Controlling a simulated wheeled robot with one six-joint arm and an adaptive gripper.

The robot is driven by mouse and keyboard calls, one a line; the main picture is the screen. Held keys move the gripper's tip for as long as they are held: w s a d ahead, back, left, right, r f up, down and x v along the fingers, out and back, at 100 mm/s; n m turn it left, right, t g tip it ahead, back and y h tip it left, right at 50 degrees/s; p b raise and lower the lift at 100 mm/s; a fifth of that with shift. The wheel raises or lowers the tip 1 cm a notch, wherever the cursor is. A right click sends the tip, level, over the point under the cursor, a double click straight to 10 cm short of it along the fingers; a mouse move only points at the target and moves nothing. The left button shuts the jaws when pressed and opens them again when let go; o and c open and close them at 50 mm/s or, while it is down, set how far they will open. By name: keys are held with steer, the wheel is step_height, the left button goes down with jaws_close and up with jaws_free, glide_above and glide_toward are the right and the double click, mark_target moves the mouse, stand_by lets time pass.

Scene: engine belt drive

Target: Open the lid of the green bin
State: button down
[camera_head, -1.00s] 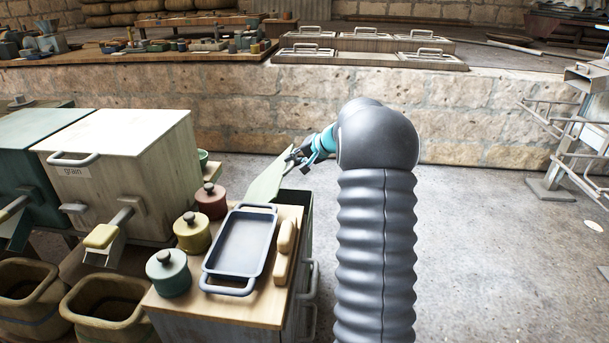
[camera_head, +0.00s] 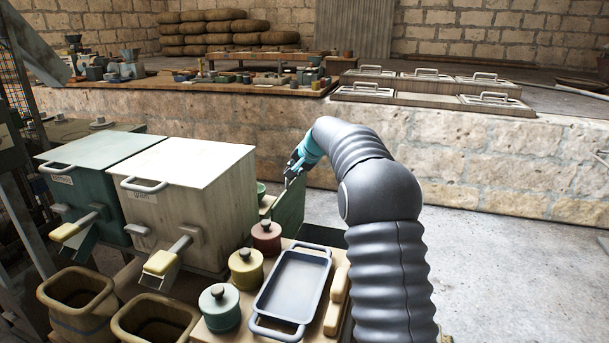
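A flat green panel (camera_head: 289,207), which looks like a raised lid, stands nearly upright behind the small wooden-topped cabinet. A dark green edge (camera_head: 320,234), perhaps the bin's rim, shows at its right; the rest of this bin is hidden by the cabinet and my arm. My gripper (camera_head: 291,178), dark with a teal wrist, is at the panel's upper edge. Whether it touches or grips the panel is too small to tell. A larger green bin (camera_head: 100,150) with a flat closed top and a grey handle (camera_head: 54,168) stands at the left, away from my gripper.
A white bin (camera_head: 205,163) stands beside the large green one. Baskets (camera_head: 155,322) stand at front left. A stone wall (camera_head: 480,160) is behind; floor at right is clear.

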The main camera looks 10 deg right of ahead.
steer(key=shift+w+a, duration=0.45)
steer(key=shift+a, duration=0.3)
steer(key=c, duration=1.2)
jaws_free()
steer(key=v, duration=1.2)
steer(key=shift+w+a+r, duration=0.1)
steer(key=shift+a+r, duration=0.05)
steer(key=shift+r, duration=0.05)
